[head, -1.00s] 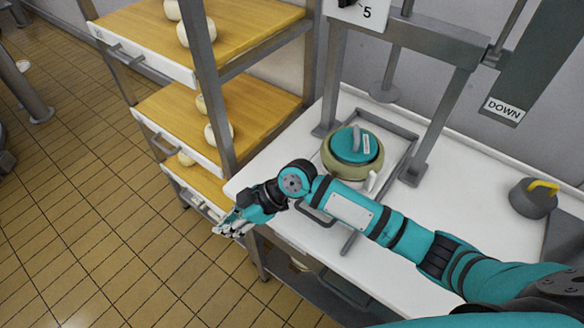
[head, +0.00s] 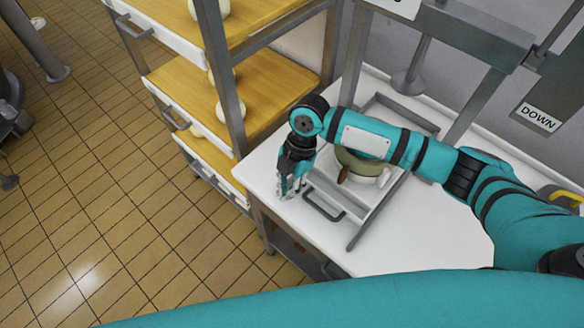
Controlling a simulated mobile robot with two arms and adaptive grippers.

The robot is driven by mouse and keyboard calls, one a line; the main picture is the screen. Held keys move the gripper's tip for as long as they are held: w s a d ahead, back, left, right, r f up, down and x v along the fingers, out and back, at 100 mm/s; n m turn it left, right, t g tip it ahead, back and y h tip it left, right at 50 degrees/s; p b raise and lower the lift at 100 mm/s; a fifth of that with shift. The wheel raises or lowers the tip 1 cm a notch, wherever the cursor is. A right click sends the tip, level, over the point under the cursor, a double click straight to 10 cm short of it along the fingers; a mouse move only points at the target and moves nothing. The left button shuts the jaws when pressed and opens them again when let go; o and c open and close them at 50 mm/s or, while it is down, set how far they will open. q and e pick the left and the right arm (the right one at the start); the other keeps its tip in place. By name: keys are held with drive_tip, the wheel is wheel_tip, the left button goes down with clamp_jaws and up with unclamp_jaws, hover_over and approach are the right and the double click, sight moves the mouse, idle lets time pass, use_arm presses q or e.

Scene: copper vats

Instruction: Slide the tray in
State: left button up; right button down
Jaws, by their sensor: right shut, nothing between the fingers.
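The tray (head: 374,221) is a grey metal frame lying on the white table. Its dark handle (head: 323,208) is at the near left end. A round olive and white vessel (head: 365,177) stands on the tray, and my right forearm hides much of it. My right gripper (head: 289,190) is shut and empty, pointing down just left of the handle, near the table's left edge. I cannot tell whether it touches the table. My left gripper is out of view.
A shelf rack with wooden boards (head: 195,93) and pale round pieces stands left of the white table (head: 400,247). A grey press frame (head: 470,110) rises behind the tray. A sign reading DOWN (head: 538,117) is at right.

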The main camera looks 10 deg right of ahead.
sight(330, 148)
drive_tip(key=shift+w+d+f+p, duration=0.2)
drive_tip(key=shift+w+d+p, duration=0.55)
drive_tip(key=shift+d, duration=0.4)
drive_tip(key=shift+w+d+f, duration=0.1)
drive_tip(key=shift+w+d, duration=0.3)
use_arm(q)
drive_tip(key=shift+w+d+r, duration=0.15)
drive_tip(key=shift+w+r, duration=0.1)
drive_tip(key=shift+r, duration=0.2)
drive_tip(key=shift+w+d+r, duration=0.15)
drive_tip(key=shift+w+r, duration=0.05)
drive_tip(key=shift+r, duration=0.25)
